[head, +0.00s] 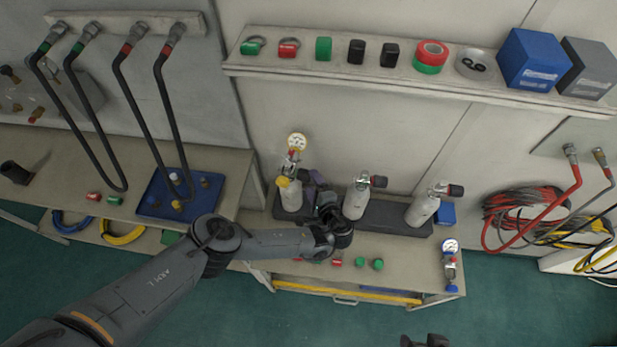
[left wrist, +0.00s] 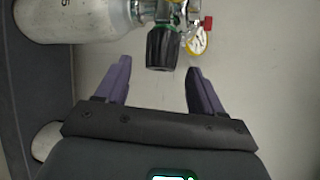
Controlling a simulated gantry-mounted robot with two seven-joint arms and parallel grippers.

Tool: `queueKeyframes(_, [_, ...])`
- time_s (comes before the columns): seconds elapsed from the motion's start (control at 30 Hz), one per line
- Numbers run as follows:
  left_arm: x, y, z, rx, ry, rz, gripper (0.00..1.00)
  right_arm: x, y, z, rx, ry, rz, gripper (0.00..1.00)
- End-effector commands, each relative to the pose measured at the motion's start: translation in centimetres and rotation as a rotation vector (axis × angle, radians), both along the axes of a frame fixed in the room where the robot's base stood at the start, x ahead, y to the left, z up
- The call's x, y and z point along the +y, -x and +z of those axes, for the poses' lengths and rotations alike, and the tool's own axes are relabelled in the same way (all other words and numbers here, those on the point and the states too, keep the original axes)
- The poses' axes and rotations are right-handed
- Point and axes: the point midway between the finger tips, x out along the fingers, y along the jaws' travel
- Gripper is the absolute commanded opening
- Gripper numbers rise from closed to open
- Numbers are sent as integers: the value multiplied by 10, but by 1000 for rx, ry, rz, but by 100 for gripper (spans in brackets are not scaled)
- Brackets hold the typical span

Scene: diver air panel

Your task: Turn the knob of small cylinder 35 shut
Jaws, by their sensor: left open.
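The leftmost small cylinder (head: 291,195) stands in the dark rack, with a white gauge (head: 297,141) and regulator on its valve. In the left wrist view this cylinder (left wrist: 85,20) lies across the top left; a "5" shows at the end of its label, the rest is cut off. Its black knob (left wrist: 161,50) with a green band points down toward my left gripper (left wrist: 158,65). The purple fingers are open, one on each side of the knob's outer end, with gaps visible. In the head view the left gripper (head: 313,180) is right beside this cylinder, and the knob is hidden.
Two more cylinders, the middle one (head: 355,203) and the right one (head: 422,209), stand in the rack (head: 390,215). Small green caps (head: 361,261) lie in front. A blue tray (head: 160,205) is on the left bench (head: 225,165). A dark part, probably my right gripper (head: 426,341), shows at the bottom edge.

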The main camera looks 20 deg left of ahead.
Motion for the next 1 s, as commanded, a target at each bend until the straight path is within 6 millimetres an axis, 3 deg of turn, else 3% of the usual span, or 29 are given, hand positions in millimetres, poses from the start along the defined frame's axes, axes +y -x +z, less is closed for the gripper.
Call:
queueKeyframes(0.3, [24, -26, -10, 1, -1, 1, 68, 0, 0, -11, 0, 1, 1, 70])
queueKeyframes(0.7, [28, -30, -10, 1, 0, 0, 68, 1, 0, -12, 0, -5, -4, 70])
queueKeyframes(0.77, [28, -30, -10, 1, 0, 0, 62, 2, 0, -12, 0, -7, -4, 70])
queueKeyframes(1.0, [28, -30, -10, 1, 0, 0, 25, 2, 0, -11, 0, -8, -6, 70])
